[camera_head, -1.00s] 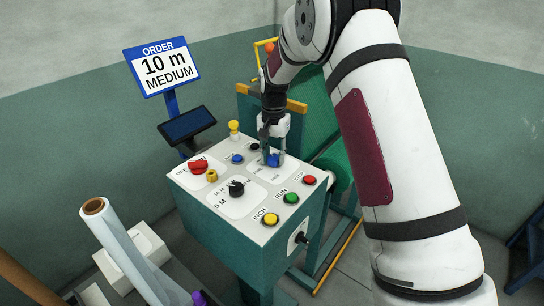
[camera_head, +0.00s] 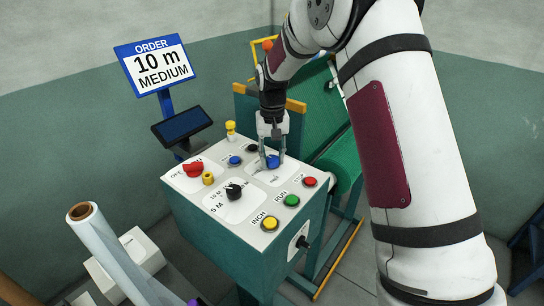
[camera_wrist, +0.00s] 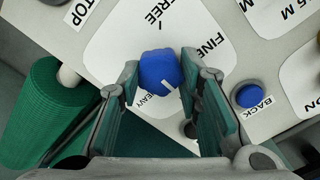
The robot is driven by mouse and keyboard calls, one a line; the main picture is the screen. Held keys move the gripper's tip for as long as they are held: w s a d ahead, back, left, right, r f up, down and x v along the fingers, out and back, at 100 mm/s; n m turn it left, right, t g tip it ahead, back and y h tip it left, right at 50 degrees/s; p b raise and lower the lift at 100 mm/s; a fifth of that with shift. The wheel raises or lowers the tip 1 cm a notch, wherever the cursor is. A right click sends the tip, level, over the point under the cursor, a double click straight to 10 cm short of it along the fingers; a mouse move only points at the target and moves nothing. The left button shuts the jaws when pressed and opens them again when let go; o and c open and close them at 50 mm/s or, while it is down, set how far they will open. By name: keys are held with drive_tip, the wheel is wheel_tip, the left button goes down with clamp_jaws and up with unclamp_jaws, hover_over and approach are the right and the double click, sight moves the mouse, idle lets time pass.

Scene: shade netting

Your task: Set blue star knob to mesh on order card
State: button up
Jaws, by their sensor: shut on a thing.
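The blue star knob (camera_head: 272,161) sits on a white label plate on the control box. In the wrist view the knob (camera_wrist: 158,72) lies between the fingers of my gripper (camera_wrist: 165,98), which is shut on it from above. Its white mark points toward the lower right of that view. FREE is printed above the knob, FINE to its right and HEAVY below it. Any label where the mark points is hidden by the right finger. The order card (camera_head: 158,65) reads "10 m MEDIUM". My gripper (camera_head: 273,150) also shows in the head view.
The control box (camera_head: 235,240) carries a red knob (camera_head: 193,170), a black knob (camera_head: 233,190), and yellow (camera_head: 270,223), green (camera_head: 291,200) and red (camera_head: 309,181) buttons. A blue BACK button (camera_wrist: 248,95) is near the right finger.

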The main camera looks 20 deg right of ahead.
sight(272, 158)
drive_tip(key=o, duration=1.1)
drive_tip(key=shift+o, duration=0.2)
wheel_tip(272, 158, up, 12)
